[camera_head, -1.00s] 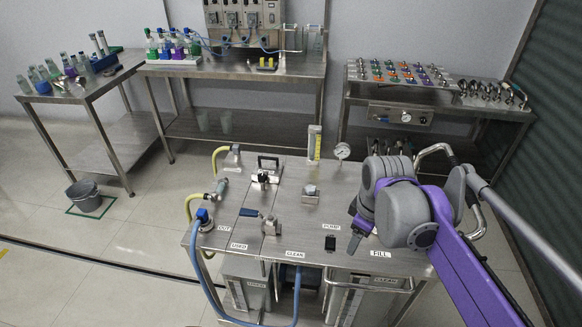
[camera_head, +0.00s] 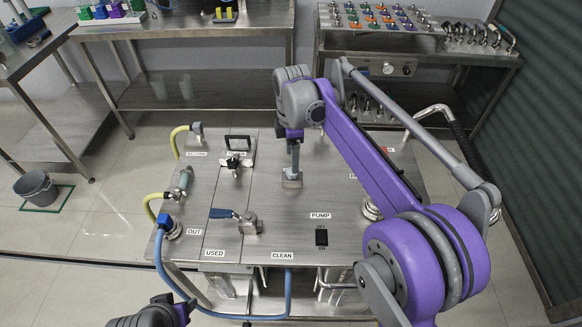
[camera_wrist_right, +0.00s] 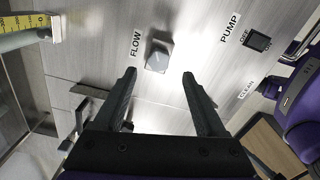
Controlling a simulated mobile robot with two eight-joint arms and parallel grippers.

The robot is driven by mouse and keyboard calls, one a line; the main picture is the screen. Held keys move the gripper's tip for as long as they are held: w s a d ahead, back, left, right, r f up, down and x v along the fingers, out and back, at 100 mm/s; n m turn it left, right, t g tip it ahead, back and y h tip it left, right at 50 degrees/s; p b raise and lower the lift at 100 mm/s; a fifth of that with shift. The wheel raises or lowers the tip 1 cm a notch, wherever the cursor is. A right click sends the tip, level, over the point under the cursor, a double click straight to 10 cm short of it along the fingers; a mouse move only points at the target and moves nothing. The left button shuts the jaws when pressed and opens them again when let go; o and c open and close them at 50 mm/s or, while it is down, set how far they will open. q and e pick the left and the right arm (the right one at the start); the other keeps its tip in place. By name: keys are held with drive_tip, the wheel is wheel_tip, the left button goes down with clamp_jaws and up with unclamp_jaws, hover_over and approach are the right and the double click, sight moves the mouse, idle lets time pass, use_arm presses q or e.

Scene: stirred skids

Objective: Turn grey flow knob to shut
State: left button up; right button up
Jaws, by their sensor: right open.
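The grey flow knob (camera_head: 291,181) sits on the steel skid top (camera_head: 330,185), right below my right gripper in the head view. In the right wrist view the knob (camera_wrist_right: 158,56) is a small grey block beside the FLOW label (camera_wrist_right: 136,43). My right gripper (camera_head: 293,158) points down at it. In the wrist view the jaws of the right gripper (camera_wrist_right: 159,74) are open, with the knob seen between and just beyond the fingertips. No contact shows.
The black PUMP switch (camera_head: 321,237) is to the right of the knob. A blue-handled valve (camera_head: 236,214), a black clamp handle (camera_head: 238,145) and hose fittings (camera_head: 184,180) stand on the left side. A blue hose (camera_head: 165,275) hangs over the front left.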

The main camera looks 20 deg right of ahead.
wheel_tip(320, 180, down, 6)
drive_tip(key=shift+w+r, duration=0.1)
drive_tip(key=shift+r, duration=0.05)
clamp_jaws()
idle(0.4)
